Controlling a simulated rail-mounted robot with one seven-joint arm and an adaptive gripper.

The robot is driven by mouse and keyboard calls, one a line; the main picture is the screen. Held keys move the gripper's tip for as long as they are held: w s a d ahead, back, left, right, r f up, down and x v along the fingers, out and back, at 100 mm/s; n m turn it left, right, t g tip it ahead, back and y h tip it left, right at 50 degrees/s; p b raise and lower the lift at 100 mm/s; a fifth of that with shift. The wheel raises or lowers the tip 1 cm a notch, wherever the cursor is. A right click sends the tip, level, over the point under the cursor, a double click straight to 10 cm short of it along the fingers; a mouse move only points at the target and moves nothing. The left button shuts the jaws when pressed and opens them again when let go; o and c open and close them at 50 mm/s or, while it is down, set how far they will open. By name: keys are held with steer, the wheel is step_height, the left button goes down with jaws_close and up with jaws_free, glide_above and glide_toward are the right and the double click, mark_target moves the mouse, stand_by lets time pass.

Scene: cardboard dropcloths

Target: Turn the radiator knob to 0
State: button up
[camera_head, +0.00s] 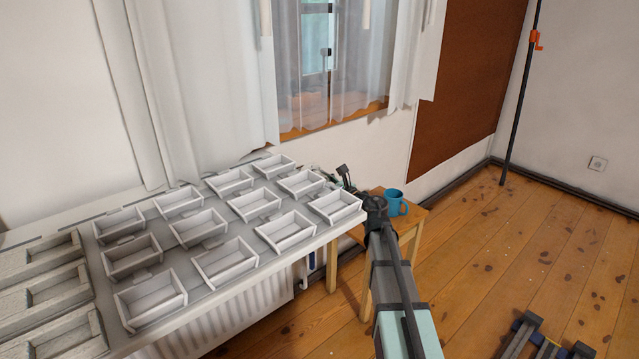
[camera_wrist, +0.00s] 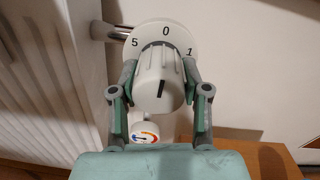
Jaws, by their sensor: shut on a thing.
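The radiator knob (camera_wrist: 158,72) is white and ribbed, in the middle of the wrist view. A black line on its end face leans slightly right at the top, and its upper end points roughly toward the 0. The white dial collar (camera_wrist: 148,44) behind it shows 5, 0 and 1. My gripper (camera_wrist: 160,75) has one finger on each side of the knob and is shut on it. In the head view, my gripper (camera_head: 343,178) is small and partly hidden beyond the tray-covered surface's corner; the knob cannot be made out there.
The radiator (camera_wrist: 50,75) is left of the knob. A surface with several white trays (camera_head: 150,298) stands above the radiator in the head view. A blue mug (camera_head: 392,203) sits on a wooden stool (camera_head: 412,222) close to my arm. Open wooden floor (camera_head: 500,250) lies to the right.

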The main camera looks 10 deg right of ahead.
steer(key=shift+w, duration=0.1)
steer(key=o, duration=1.2)
steer(key=shift+c, duration=0.2)
steer(key=v, duration=1.2)
